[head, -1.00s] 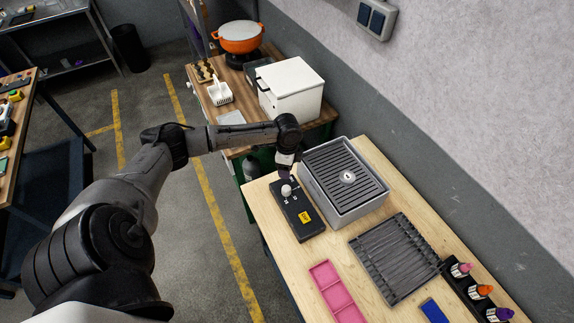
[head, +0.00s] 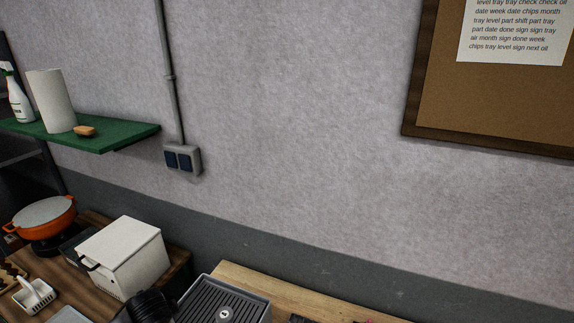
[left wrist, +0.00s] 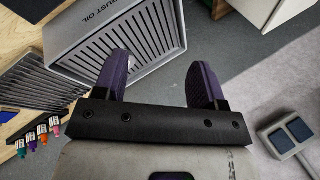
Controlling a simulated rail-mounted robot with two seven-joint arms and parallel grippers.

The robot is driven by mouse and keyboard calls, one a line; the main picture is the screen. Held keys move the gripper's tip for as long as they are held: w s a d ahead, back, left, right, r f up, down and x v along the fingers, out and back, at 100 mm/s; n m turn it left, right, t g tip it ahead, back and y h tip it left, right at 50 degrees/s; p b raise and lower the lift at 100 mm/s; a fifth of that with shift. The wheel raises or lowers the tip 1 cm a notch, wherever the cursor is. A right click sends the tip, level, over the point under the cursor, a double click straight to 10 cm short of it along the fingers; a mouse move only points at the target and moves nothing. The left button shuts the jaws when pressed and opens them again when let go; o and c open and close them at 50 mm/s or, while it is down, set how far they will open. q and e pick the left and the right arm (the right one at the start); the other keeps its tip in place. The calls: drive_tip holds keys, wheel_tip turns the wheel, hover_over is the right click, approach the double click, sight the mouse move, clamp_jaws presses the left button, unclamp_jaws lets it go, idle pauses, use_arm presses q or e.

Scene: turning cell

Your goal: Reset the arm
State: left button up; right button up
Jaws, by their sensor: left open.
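My left gripper (left wrist: 158,82) shows in the left wrist view with its two purple-padded fingers apart and nothing between them. In the head view a dark part of my left arm shows at the bottom edge, beside the slatted box (head: 228,302). My left gripper's fingers are not visible in the head view. My right gripper is in neither view.
A white box (head: 125,258) and an orange pot (head: 42,220) stand on the wooden counter. A green shelf (head: 110,138) holds a paper roll (head: 52,100) and a spray bottle (head: 14,98). A wall switch (head: 183,158) and a cork board (head: 490,110) are on the wall.

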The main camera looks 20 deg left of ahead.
use_arm(q)
drive_tip(key=s+d+r+n+t+h+p, duration=0.1)
drive_tip(key=s+d+r+t+p, duration=0.15)
drive_tip(key=d, duration=0.55)
drive_tip(key=s+d+r+t+h+p, duration=0.1)
drive_tip(key=s+d+r+t, duration=0.2)
drive_tip(key=d, duration=0.6)
drive_tip(key=s+d+f+n+g+h+p, duration=0.1)
drive_tip(key=s+d+f+g+p, duration=0.1)
drive_tip(key=s, duration=0.8)
drive_tip(key=s+d+f+n+g+h+p, duration=0.1)
drive_tip(key=s+d+f+g, duration=0.3)
drive_tip(key=s, duration=0.6)
drive_tip(key=shift+s+d+f+n+p, duration=0.3)
drive_tip(key=shift+d+n+p, duration=0.35)
drive_tip(key=shift+d, duration=0.35)
